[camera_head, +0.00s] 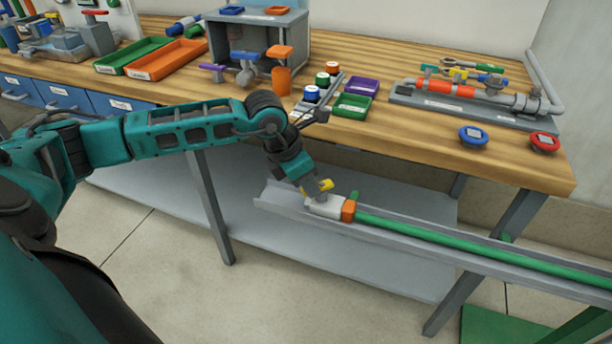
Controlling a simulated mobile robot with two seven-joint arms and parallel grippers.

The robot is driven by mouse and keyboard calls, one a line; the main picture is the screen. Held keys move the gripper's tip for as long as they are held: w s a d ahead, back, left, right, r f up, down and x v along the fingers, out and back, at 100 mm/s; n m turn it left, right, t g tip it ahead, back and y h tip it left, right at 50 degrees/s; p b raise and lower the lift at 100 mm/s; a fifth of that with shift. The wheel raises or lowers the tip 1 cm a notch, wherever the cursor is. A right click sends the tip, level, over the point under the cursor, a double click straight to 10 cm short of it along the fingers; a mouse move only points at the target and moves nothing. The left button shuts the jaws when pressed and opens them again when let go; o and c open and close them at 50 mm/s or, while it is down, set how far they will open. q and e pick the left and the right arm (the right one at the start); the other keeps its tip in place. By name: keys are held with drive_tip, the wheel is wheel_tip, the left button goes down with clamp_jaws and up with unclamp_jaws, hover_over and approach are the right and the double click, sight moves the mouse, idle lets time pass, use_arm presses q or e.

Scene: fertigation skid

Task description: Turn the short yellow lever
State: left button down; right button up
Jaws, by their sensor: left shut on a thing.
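The short yellow lever (324,185) sits on top of a pale valve body (325,207) in a grey channel below the front edge of the bench. An orange collar (349,209) joins the valve to a long green pipe (450,237). My left gripper (313,190) reaches down from above, shut on the yellow lever. Its fingers hide part of the lever, so the lever's exact angle is hard to tell. My right gripper is not in view.
The wooden bench (400,135) overhangs behind the channel (285,203). On it stand a grey box (290,30), a purple tray (362,86), a pipe assembly (450,88), and blue (473,136) and red (545,142) round parts. A grey lower shelf (330,270) lies beneath.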

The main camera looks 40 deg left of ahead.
use_arm(q)
drive_tip(key=n, duration=0.1)
drive_tip(key=d+n+y+b, duration=0.1)
drive_tip(key=n, duration=0.2)
drive_tip(key=shift+s+d+f+n+t+y, duration=0.1)
drive_tip(key=shift+s+d+n+t+y, duration=0.1)
drive_tip(key=shift+d+n+t+y, duration=0.1)
drive_tip(key=shift+d+n+y+b, duration=0.25)
drive_tip(key=shift+n+y+b, duration=0.15)
drive_tip(key=shift+n, duration=0.55)
drive_tip(key=shift+d+n+y+b, duration=0.2)
drive_tip(key=shift+n+y+b, duration=0.2)
drive_tip(key=shift+n, duration=0.55)
drive_tip(key=shift+n, duration=0.3)
drive_tip(key=c, duration=1)
unclamp_jaws()
drive_tip(key=p+v, duration=0.2)
drive_tip(key=v, duration=1.1)
drive_tip(key=shift+w, duration=0.2)
drive_tip(key=shift+d, duration=0.1)
